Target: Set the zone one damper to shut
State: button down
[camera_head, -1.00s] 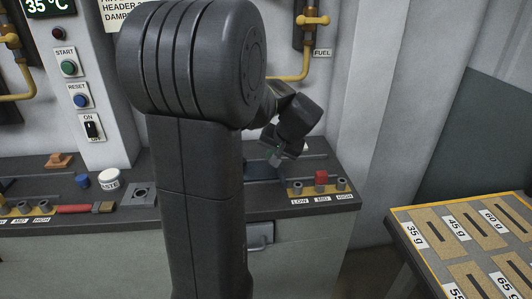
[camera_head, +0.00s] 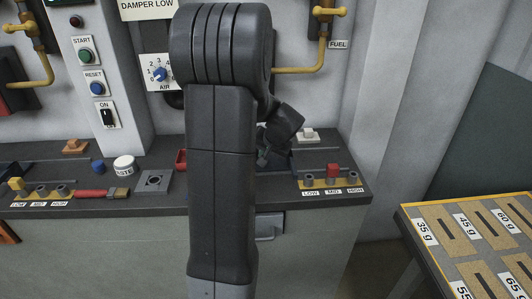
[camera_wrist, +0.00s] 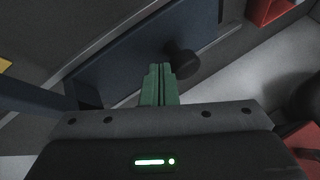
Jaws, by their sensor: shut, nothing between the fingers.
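My gripper (camera_wrist: 158,84) is shut and empty, its green fingers pressed together in the wrist view. A dark blue sliding plate (camera_wrist: 125,60) lies in the bench under the fingers. A round black knob (camera_wrist: 183,58) stands on it, just ahead and to the right of the fingertips; I cannot tell whether they touch it. No zone label is readable on this plate. Part of another dark blue plate shows at the left edge (camera_head: 14,167).
A red block (camera_head: 333,170) stands at MID on the right peg row, a yellow one (camera_head: 16,184) at LOW on the left row. A brush (camera_head: 103,193), a white round pot (camera_head: 124,166) and a blue cap (camera_head: 98,166) lie on the bench. An air dial (camera_head: 159,74) is behind.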

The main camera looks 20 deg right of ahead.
jog(key=a, duration=0.2)
jog(key=w+a, duration=0.1)
jog(key=a, duration=0.1)
jog(key=shift+a, duration=0.15)
jog(key=shift+s, duration=0.1)
dwell(0.3)
